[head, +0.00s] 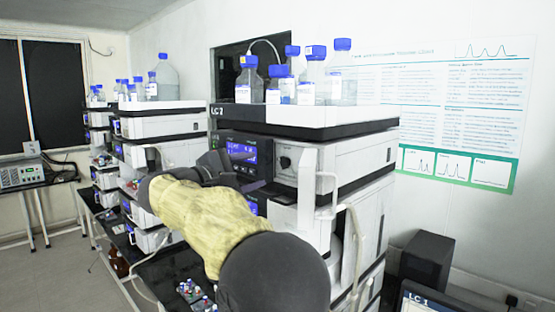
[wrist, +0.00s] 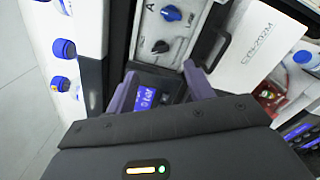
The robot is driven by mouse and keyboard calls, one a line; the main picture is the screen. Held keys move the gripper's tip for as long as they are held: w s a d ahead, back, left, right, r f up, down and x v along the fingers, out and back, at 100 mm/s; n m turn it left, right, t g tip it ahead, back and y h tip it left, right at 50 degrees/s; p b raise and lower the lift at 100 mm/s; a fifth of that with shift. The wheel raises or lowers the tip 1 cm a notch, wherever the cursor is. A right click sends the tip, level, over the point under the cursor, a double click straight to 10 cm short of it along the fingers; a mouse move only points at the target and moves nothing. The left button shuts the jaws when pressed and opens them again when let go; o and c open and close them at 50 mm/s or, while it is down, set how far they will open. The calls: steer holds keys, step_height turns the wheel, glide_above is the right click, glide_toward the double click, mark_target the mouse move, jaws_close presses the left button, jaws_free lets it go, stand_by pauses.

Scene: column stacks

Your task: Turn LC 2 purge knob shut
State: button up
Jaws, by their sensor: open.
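The column stack (head: 359,157) labelled LC 2 stands right of centre in the head view. A dark round knob (head: 285,162) sits on its white front panel, right of a blue-lit display (head: 243,150). My gripper (head: 214,160) is in front of the stack, left of that knob, partly hidden by my arm. In the wrist view my gripper (wrist: 160,90) is open, its purple fingers apart with a lit display (wrist: 146,98) seen between them. Beyond the fingertips are a dark knob (wrist: 160,46) and a blue knob (wrist: 171,13), both untouched. Their small lettering is unclear.
Blue-capped bottles (head: 313,75) stand on top of the stack. A white handle (head: 308,185) and tubing stick out at its front right. Other stacks (head: 163,125) stand at left. A monitor (head: 428,300) labelled LC 1 is at lower right.

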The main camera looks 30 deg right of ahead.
mark_target(282, 163)
steer(key=p+x, duration=0.3)
steer(key=x, duration=0.6)
steer(key=shift+d, duration=0.1)
steer(key=c, duration=1)
steer(key=shift+f, duration=0.1)
